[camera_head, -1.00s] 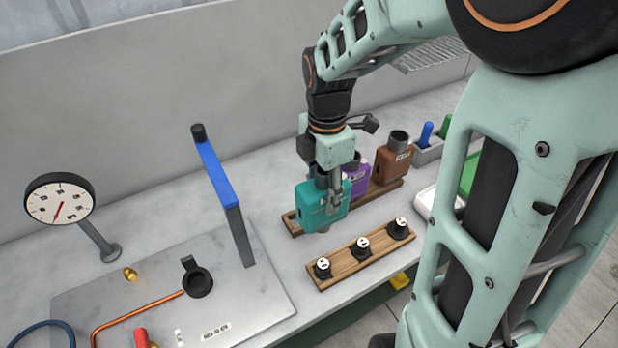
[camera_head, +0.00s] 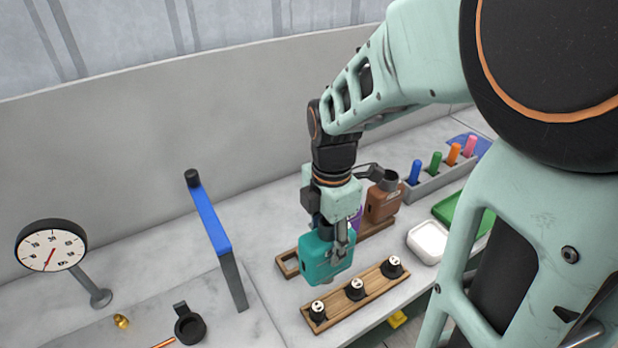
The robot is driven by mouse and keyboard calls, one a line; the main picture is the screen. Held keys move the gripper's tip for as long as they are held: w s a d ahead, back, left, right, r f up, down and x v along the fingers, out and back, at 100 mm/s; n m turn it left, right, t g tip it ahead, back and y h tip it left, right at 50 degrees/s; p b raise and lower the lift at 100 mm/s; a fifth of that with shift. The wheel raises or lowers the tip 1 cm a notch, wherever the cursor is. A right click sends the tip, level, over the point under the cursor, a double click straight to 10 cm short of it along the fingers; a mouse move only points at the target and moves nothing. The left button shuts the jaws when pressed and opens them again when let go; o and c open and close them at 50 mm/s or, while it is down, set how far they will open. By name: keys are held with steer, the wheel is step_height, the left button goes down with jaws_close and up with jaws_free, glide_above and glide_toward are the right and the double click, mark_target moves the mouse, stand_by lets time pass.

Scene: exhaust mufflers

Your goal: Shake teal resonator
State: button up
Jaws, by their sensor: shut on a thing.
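The teal resonator (camera_head: 318,262) is a boxy teal block in the middle of the head view. My gripper (camera_head: 340,248) is shut on it from above and holds it slightly tilted, apparently above the bench. Behind it is a wooden rack (camera_head: 288,266) with an empty slot at its left end. A brown resonator (camera_head: 381,203) stands in the rack's right end. A purple resonator (camera_head: 355,222) is mostly hidden behind my gripper.
A wooden strip (camera_head: 368,294) with three black knobs lies in front. A gauge (camera_head: 51,250) and a blue-topped post (camera_head: 211,222) stand left. A white tray (camera_head: 427,243), a green tray (camera_head: 445,211) and a marker holder (camera_head: 432,185) are right. Bare bench lies between post and rack.

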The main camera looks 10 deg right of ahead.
steer(key=shift+c, duration=1.3)
steer(key=shift+w+r, duration=0.1)
steer(key=shift+r, duration=0.25)
jaws_close()
step_height(320, 180, up, 6)
steer(key=shift+r+p, duration=0.2)
steer(key=shift+p, duration=0.1)
step_height(320, 180, down, 7)
steer(key=b, duration=0.5)
step_height(320, 180, up, 7)
steer(key=p, duration=0.5)
steer(key=shift+r, duration=0.1)
step_height(320, 180, down, 7)
steer(key=b, duration=0.5)
steer(key=shift+f, duration=0.2)
step_height(320, 180, up, 7)
steer(key=p, duration=0.5)
steer(key=shift+r, duration=0.2)
steer(key=shift+f+b, duration=2.7)
steer(key=shift+f, duration=1)
steer(key=shift+r, duration=0.1)
